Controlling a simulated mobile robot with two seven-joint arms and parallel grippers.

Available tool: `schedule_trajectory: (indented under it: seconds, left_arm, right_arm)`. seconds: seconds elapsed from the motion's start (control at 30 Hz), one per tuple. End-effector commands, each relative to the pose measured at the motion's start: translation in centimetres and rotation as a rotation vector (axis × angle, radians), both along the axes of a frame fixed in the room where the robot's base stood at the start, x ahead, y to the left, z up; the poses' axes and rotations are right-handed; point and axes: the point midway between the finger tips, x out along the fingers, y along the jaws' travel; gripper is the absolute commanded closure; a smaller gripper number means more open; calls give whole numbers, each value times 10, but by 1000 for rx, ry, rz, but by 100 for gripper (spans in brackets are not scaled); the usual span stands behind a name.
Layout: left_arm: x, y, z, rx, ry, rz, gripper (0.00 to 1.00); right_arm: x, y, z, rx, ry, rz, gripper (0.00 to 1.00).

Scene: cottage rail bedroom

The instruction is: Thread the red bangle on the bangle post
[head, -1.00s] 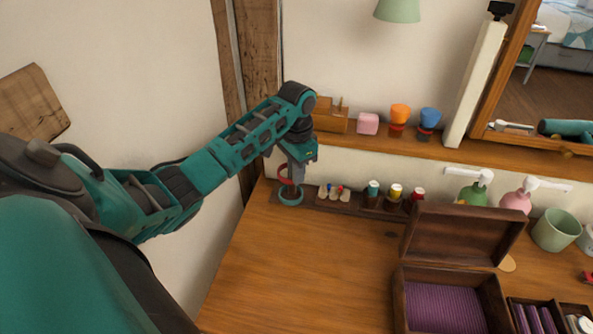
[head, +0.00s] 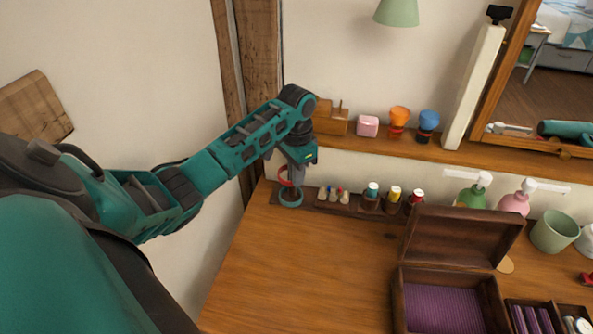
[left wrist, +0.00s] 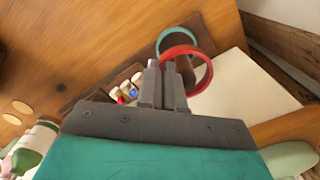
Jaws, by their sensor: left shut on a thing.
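My left gripper (head: 294,177) is shut on the red bangle (head: 284,181) at the far left of the dressing table. In the left wrist view the red bangle (left wrist: 209,74) sticks out past the closed fingertips (left wrist: 167,66) on the right. A teal ring (head: 290,199) lies just below it on a dark wooden base (head: 276,196). The teal ring also shows beyond the fingers in the left wrist view (left wrist: 163,38). I cannot make out the bangle post clearly, nor whether the red bangle is around it. My right gripper is out of view.
Small bottles (head: 395,193) and pegs stand in a row right of the base. An open wooden box (head: 466,236) with purple lining stands at the right. A shelf (head: 362,142) runs behind, and a timber post (head: 258,80) rises close by. The table's front left (head: 290,270) is clear.

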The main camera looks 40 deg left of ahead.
Motion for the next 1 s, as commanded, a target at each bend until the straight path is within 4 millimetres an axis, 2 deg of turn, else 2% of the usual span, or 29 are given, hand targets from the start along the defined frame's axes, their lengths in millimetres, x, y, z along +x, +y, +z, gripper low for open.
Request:
schedule_trajectory:
  seconds: [1.0]
  left_arm:
    - [0,0,-20,0,0,0,100]
  right_arm:
    - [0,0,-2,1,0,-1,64]
